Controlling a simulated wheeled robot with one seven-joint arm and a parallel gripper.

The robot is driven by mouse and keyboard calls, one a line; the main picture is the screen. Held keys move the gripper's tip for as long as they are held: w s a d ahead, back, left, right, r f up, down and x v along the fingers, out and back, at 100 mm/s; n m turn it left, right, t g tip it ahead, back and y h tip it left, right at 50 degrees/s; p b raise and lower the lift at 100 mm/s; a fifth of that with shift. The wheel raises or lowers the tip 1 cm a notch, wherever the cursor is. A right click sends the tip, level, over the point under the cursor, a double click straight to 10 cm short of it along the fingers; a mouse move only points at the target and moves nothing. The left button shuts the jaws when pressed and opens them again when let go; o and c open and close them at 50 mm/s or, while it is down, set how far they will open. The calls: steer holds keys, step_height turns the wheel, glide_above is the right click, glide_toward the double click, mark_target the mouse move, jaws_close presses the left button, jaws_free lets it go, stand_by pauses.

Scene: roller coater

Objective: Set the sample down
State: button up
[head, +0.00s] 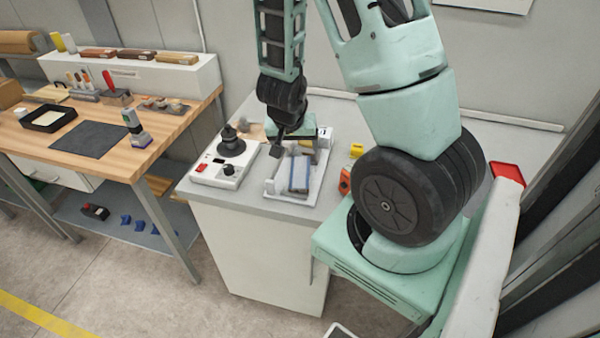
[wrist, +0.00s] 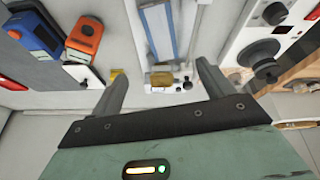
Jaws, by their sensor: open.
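My gripper (head: 293,150) is over the grey-topped cabinet, at the far end of a white tray (head: 284,197). In the wrist view my gripper (wrist: 159,70) is open, with its two dark fingers wide apart. A small amber-brown block (wrist: 161,79) shows between the fingertips, with no finger visibly touching it. I cannot tell for certain whether it is the sample, or whether it rests on a surface. A long blue-and-grey piece (head: 300,174) lies in the tray; it also shows in the wrist view (wrist: 157,30). My arm hides part of the tray in the head view.
A white unit with a black knob (head: 232,147) stands left of the tray. An orange device (head: 345,181) and a yellow item (head: 357,151) stand to its right. A wooden bench (head: 172,122) with tools is at the left. A blue device (wrist: 32,32) shows in the wrist view.

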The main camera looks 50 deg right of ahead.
steer(key=b, duration=0.1)
glide_above(300, 170)
steer(key=s+a, duration=0.1)
steer(key=a, duration=0.2)
step_height(300, 170, down, 9)
steer(key=shift+f, duration=0.1)
steer(key=shift+d+p+x, duration=0.2)
steer(key=shift+p+x, duration=0.55)
steer(key=shift+x, duration=2)
steer(key=c, duration=1.2)
